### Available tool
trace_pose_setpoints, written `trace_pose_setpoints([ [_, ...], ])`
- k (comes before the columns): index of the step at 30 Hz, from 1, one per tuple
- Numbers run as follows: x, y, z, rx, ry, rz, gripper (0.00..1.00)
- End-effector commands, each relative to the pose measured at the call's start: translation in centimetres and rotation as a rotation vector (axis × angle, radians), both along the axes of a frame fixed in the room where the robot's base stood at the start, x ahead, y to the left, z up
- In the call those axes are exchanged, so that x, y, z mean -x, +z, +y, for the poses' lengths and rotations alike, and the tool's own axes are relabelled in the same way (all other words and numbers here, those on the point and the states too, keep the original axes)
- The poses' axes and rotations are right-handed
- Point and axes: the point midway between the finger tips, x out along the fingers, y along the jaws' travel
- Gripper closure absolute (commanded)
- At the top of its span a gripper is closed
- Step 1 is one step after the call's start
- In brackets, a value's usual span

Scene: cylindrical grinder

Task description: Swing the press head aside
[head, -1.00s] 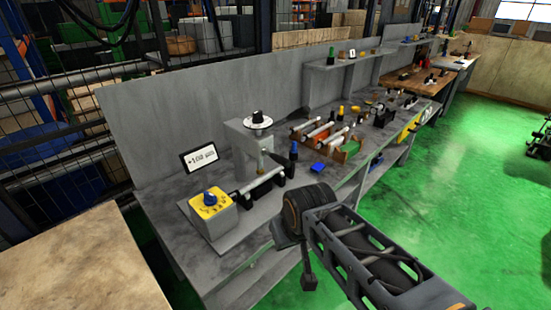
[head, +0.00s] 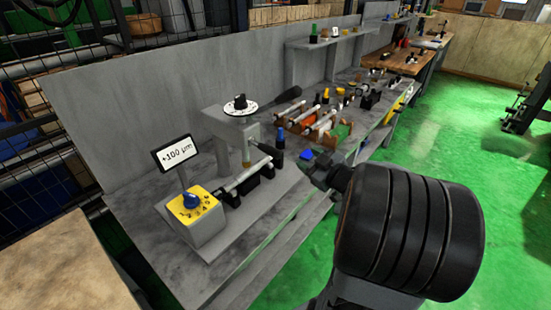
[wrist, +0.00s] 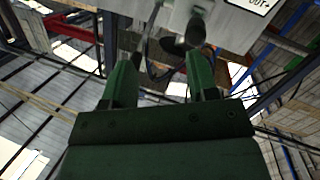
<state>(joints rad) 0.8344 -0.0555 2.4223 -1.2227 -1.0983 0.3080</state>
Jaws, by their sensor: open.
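The press head (head: 220,125) is a grey block on a column, with a black-and-white dial (head: 240,105) on top. A thin spindle hangs from it above a light shaft (head: 247,178) lying on dark supports. My gripper (head: 312,164) is to the right of the press head, over the bench's front edge, apart from it. In the wrist view its two green fingers (wrist: 161,78) are spread with nothing between them. Beyond their tips are a grey body (wrist: 235,20) and a dark round part (wrist: 176,45). I cannot tell whether these belong to the press head.
A yellow box with a blue knob (head: 192,208) and a display reading +100 µm (head: 175,153) stand left of the press. Several shafts on orange racks (head: 315,125) lie behind my gripper.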

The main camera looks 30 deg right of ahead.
Motion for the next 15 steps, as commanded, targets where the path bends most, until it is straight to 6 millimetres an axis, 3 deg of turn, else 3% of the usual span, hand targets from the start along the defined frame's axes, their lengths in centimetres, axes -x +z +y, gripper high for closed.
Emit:
trace_pose_setpoints([
  [9,3.3,-1.5,0.9,-0.118,0.232,-0.070,0.47],
  [15,1.8,-1.4,1.9,-0.132,0.262,-0.078,0.47],
])
